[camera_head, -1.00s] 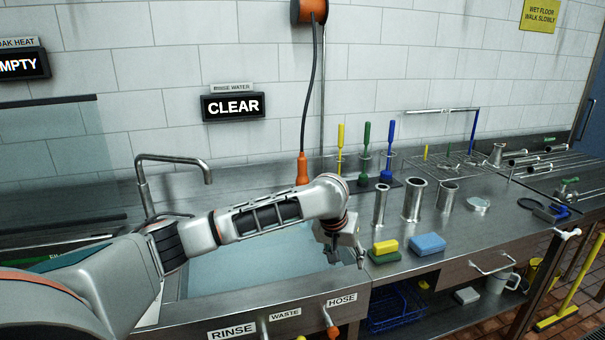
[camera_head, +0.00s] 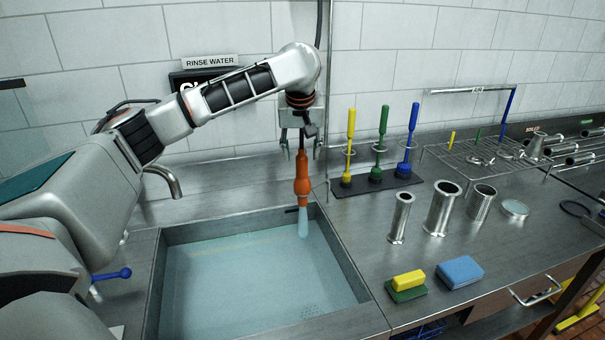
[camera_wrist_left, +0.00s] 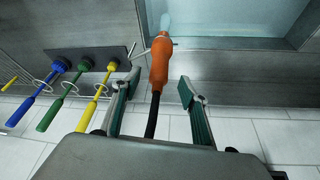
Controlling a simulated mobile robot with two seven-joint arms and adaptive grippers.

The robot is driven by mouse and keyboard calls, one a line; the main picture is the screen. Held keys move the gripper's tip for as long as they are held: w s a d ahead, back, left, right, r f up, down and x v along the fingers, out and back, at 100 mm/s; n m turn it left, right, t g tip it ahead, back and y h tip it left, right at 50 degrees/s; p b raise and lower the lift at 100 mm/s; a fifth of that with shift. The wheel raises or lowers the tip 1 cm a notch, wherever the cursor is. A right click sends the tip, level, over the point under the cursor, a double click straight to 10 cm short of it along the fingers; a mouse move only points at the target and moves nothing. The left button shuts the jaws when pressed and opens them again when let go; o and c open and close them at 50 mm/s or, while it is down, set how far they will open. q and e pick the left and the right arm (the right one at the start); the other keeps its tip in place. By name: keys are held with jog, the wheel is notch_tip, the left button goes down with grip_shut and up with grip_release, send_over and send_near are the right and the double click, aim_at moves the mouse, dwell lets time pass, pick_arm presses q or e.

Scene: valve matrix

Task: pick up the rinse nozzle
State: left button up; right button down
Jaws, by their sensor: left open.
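The rinse nozzle (camera_head: 302,180) is orange and hangs upright on a dark hose in front of the back wall, above the rear right corner of the sink. A pale, bluish tip or stream shows below it. My left gripper (camera_head: 300,148) is open, fingers pointing down, around the top of the nozzle in the head view. In the left wrist view, the nozzle (camera_wrist_left: 160,62) lies between and beyond the open fingers of the left gripper (camera_wrist_left: 158,88), with gaps on both sides. The dark hose runs back between the fingers. My right gripper is not in view.
The sink (camera_head: 355,285) holds bluish water. A rack with yellow, green and blue brushes (camera_head: 380,180) stands close to the right of the nozzle. Metal cylinders (camera_head: 441,208) and sponges (camera_head: 460,271) are on the right counter. A faucet (camera_head: 165,178) is at left.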

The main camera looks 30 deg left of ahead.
aim_at(302, 169)
pick_arm(q)
jog(key=shift+w+a+f, duration=0.15)
jog(key=shift+a, duration=0.05)
jog(key=shift+d+x, duration=0.15)
jog(key=shift+x, duration=1.6)
jog(key=shift+d+x, duration=0.1)
jog(key=shift+x, duration=1.7)
grip_shut()
